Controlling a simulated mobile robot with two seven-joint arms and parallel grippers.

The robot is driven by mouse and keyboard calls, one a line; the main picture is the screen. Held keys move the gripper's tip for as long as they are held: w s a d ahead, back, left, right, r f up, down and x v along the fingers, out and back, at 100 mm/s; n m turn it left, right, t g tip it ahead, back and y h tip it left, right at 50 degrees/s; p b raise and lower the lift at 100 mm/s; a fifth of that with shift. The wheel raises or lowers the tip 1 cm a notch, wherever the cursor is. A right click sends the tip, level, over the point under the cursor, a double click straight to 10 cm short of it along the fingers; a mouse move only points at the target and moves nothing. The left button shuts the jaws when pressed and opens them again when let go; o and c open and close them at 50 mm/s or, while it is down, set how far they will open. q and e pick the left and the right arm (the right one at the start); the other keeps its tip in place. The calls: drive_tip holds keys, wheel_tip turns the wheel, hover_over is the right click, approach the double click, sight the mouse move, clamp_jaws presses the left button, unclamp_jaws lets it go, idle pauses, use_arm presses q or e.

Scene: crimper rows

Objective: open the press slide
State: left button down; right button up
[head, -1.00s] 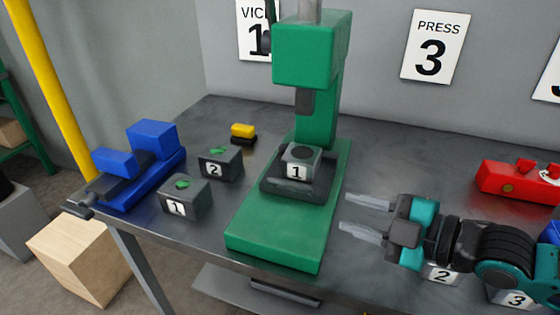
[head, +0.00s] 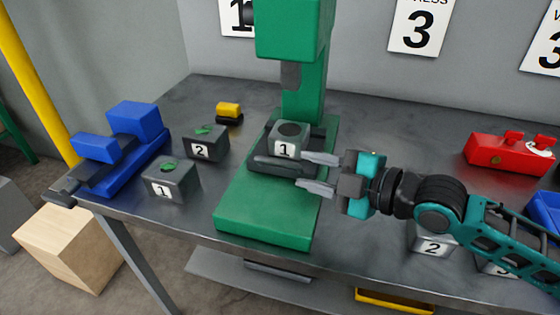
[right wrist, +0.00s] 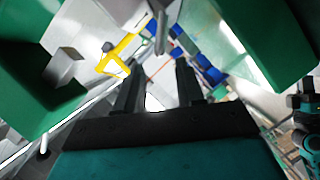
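The green press (head: 265,217) stands mid-table. Its dark grey slide (head: 262,160) lies low on the base, under the ram (head: 291,75). A grey block marked 1 (head: 288,131) sits in the slide. My right gripper (head: 312,173) is just right of the slide, its fingers pointing left and apart with nothing between them. I cannot tell whether a fingertip touches the slide. In the right wrist view the fingers (right wrist: 158,80) are also spread and empty, with green press parts (right wrist: 250,40) on both sides. My left gripper is not seen.
A blue vice (head: 120,160) and two grey blocks, 1 (head: 172,180) and 2 (head: 205,143), stand left of the press. A yellow-black item (head: 229,112) lies behind them. A red object (head: 508,155) stands at right.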

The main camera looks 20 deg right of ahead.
sight(287, 165)
drive_tip(key=x, duration=0.7)
drive_tip(key=shift+w+a, duration=0.1)
drive_tip(key=shift+c, duration=0.2)
clamp_jaws()
drive_tip(key=shift+f, duration=0.1)
